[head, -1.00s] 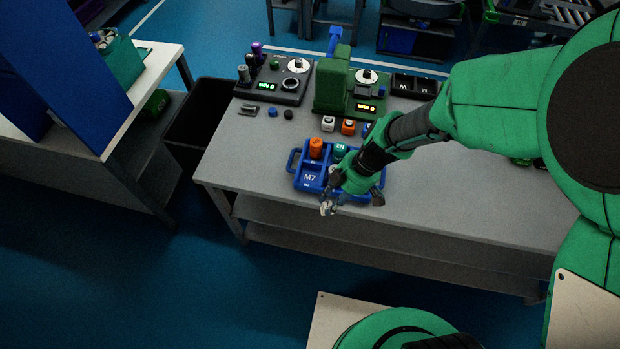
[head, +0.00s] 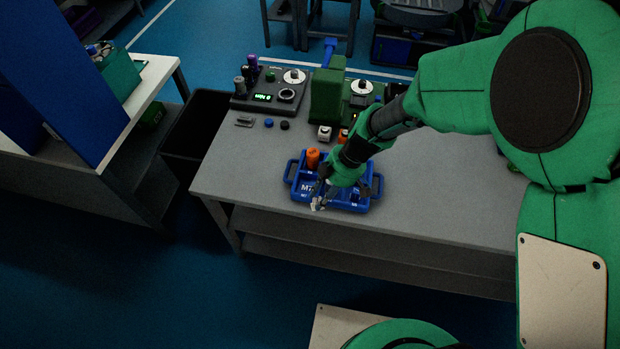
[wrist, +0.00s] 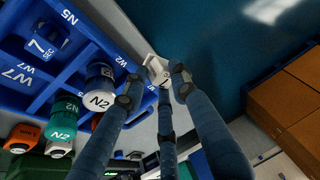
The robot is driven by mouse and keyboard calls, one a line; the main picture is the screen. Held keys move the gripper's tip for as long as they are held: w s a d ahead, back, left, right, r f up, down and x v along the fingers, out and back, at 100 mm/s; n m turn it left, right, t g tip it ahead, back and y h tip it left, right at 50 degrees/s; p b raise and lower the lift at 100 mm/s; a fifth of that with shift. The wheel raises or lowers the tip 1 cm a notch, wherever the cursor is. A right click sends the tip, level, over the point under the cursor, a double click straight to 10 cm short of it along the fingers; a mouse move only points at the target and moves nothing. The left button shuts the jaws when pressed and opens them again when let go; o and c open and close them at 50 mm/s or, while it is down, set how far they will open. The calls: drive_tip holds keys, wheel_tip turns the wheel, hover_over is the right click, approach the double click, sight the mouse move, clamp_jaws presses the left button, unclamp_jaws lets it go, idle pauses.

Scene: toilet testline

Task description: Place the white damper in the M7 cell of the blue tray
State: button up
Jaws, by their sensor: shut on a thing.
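My gripper (head: 319,200) is shut on the white damper (head: 316,205), a small pale piece at the fingertips. In the wrist view the damper (wrist: 156,69) sits between the fingers (wrist: 155,88). The blue tray (head: 291,170) lies near the front edge of the grey table. Its M7 label (head: 306,188) shows at the front left, partly beside my gripper. The damper appears at the tray's front edge in the head view; its height above the table is hard to tell. In the wrist view the tray (wrist: 85,52) is at the left, outside the fingers.
An orange cylinder (head: 312,158) stands in the tray's back left cell. Behind the tray are a white piece (head: 324,132), a green device (head: 327,92) and a dark control box (head: 270,90). The table's left front is clear.

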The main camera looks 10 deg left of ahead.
drive_tip(key=w+a, duration=0.1)
drive_tip(key=w, duration=0.2)
drive_tip(key=w+a, duration=0.2)
drive_tip(key=w+a+f+b, duration=0.1)
drive_tip(key=w+a, duration=0.1)
drive_tip(key=w, duration=0.1)
drive_tip(key=shift+w+a, duration=0.1)
drive_tip(key=shift+w, duration=0.25)
clamp_jaws()
drive_tip(key=shift+f+b, duration=0.4)
drive_tip(key=shift+f, duration=1.35)
drive_tip(key=shift+f, duration=0.1)
drive_tip(key=o, duration=0.7)
unclamp_jaws()
drive_tip(key=shift+o, duration=0.9)
